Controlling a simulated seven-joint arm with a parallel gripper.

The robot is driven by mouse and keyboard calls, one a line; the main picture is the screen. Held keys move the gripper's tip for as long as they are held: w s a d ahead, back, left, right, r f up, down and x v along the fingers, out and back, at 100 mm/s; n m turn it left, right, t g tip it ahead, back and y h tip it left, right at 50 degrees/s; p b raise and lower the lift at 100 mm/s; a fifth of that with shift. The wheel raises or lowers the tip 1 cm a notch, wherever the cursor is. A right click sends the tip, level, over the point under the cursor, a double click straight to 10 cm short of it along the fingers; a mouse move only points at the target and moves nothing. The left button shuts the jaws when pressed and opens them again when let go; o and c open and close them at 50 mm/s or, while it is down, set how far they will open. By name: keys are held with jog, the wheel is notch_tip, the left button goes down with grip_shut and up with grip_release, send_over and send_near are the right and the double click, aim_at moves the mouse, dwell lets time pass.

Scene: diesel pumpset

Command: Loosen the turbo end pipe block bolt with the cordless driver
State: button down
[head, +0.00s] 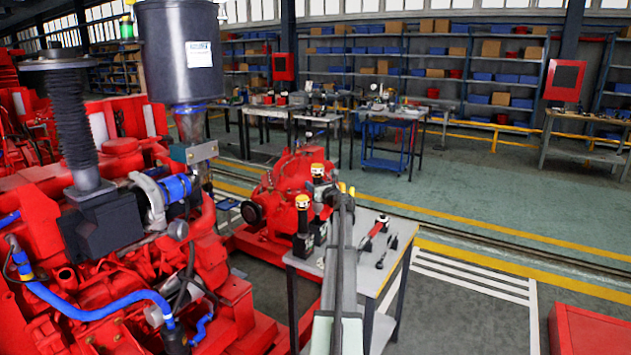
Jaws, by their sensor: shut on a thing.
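The silver turbo with a blue band (168,192) sits on the red engine at the left. A grey block (201,152) is beside it, below the black canister; I cannot tell whether this is the pipe block, and its bolt is too small to make out. My arm reaches from the bottom centre over the small table. My gripper (326,192) is at its far end, small and partly hidden.
The small grey table (399,232) also bears a red-handled tool (374,233) and a dark tool (386,252). A red pump (282,190) stands behind it. A black bellows pipe (68,120) and a black canister (180,50) rise from the engine.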

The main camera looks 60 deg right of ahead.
aim_at(316, 206)
jog(key=shift+f, duration=4.55)
jog(key=shift+c, duration=2.3)
grip_release()
jog(key=shift+f, duration=0.1)
jog(key=v, duration=1.4)
jog(key=shift+w, duration=0.1)
